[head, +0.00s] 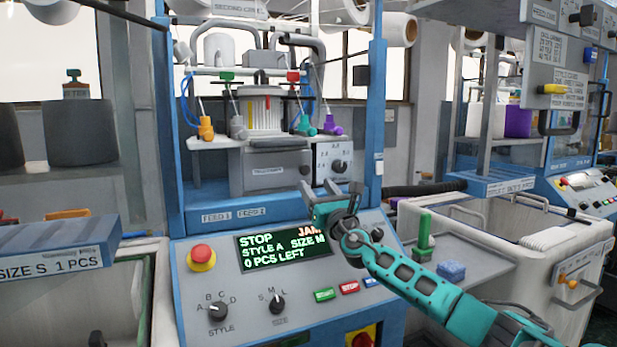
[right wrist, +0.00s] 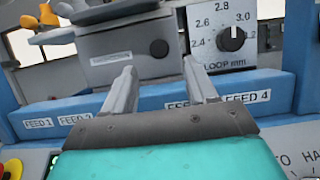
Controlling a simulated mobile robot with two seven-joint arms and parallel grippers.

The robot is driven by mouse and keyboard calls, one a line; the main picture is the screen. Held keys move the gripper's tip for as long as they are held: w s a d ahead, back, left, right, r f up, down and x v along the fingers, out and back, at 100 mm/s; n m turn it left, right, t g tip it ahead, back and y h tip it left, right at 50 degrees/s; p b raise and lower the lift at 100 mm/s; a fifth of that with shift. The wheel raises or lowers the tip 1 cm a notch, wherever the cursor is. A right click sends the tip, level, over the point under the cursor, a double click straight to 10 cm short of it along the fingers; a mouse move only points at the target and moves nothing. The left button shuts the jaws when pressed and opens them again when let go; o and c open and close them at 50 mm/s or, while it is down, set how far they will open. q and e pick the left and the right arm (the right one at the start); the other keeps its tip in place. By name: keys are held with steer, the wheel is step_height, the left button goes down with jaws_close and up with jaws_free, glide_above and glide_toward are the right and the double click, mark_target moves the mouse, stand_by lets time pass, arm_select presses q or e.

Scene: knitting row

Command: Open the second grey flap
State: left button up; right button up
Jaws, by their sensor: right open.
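A light grey housing (head: 277,170) with a dark grey flap-like top (head: 278,145) stands in the middle of the knitting machine. I cannot tell for certain which part is the second grey flap. The same housing, with a small dark knob on its front, shows in the right wrist view (right wrist: 120,62). My right gripper (head: 331,186) is open and empty, in front of the blue feed rail and below the loop dial. In the right wrist view its fingers (right wrist: 158,66) are apart, pointing at the housing, with nothing between them. My left gripper is not in view.
The control panel (head: 222,277) below shows STOP and JAM, with a red button (head: 201,257) at left. The loop dial plate (head: 334,167) is just above my right gripper. Coloured yarn feeders, including an orange one (head: 206,128), stand above. A green-handled tool (head: 424,235) sits at right.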

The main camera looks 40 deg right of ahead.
mark_target(306, 172)
steer(key=b+x, duration=0.1)
steer(key=x, duration=0.3)
steer(key=shift+f, duration=0.1)
steer(key=shift+b+x, duration=0.4)
steer(key=shift+x, duration=0.55)
steer(key=shift+c, duration=0.2)
jaws_close()
